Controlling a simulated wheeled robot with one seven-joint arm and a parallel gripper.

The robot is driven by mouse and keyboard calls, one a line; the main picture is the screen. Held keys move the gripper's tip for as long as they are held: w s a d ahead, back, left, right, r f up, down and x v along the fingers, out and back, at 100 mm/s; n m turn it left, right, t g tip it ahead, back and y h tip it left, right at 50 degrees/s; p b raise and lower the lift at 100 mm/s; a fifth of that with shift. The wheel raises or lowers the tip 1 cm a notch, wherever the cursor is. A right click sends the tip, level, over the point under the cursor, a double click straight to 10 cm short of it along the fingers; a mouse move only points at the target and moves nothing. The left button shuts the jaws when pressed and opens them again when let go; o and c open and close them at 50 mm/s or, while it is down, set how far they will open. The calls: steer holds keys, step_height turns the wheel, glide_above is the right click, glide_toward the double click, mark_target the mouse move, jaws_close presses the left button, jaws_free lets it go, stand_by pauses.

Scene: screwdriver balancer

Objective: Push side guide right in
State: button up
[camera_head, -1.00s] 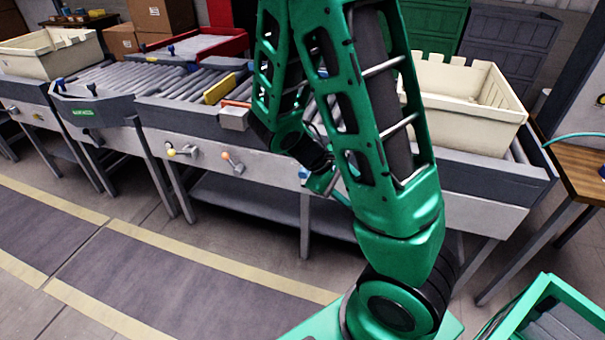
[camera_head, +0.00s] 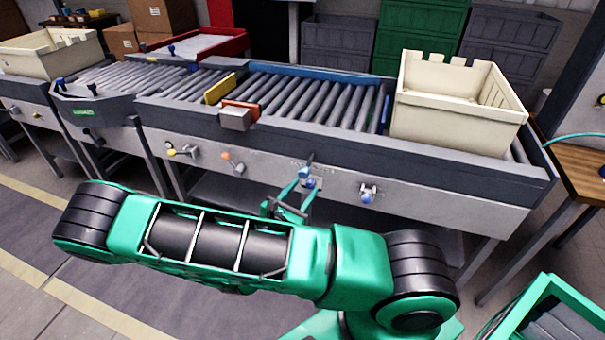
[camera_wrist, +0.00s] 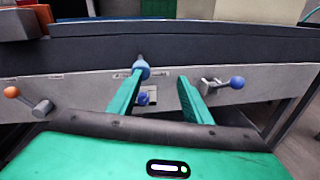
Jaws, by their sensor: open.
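My gripper (camera_wrist: 161,76) is open in front of the conveyor's front panel (camera_head: 335,178). In the wrist view a blue knob (camera_wrist: 141,68) is at the left fingertip; I cannot tell whether they touch. A smaller blue part (camera_wrist: 143,98) shows between the fingers. A lever with a blue ball (camera_wrist: 236,82) is to the right of the right finger, also in the head view (camera_head: 368,190). In the head view a long blue guide (camera_head: 320,72) runs along the conveyor's back edge, and a short blue bar (camera_head: 385,109) stands near the bin. No label names the right side guide.
Orange-knobbed (camera_head: 226,155) and yellow-knobbed (camera_head: 172,152) levers are further left on the panel. A cream bin (camera_head: 450,125) sits on the conveyor's right end. The rollers (camera_head: 315,100) left of it are bare. A green crate (camera_head: 545,310) and wooden table (camera_head: 585,175) are at the right.

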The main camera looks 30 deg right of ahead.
mark_target(302, 175)
steer(key=w+d+n, duration=0.1)
steer(key=w+d, duration=0.1)
steer(key=w+d+n+t, duration=0.1)
steer(key=w+d, duration=0.1)
steer(key=w, duration=0.1)
steer(key=w+d+f+n+t, duration=0.1)
steer(key=w+d, duration=0.1)
steer(key=w, duration=0.1)
steer(key=shift+w+y, duration=0.1)
steer(key=shift+y, duration=0.2)
stand_by(0.3)
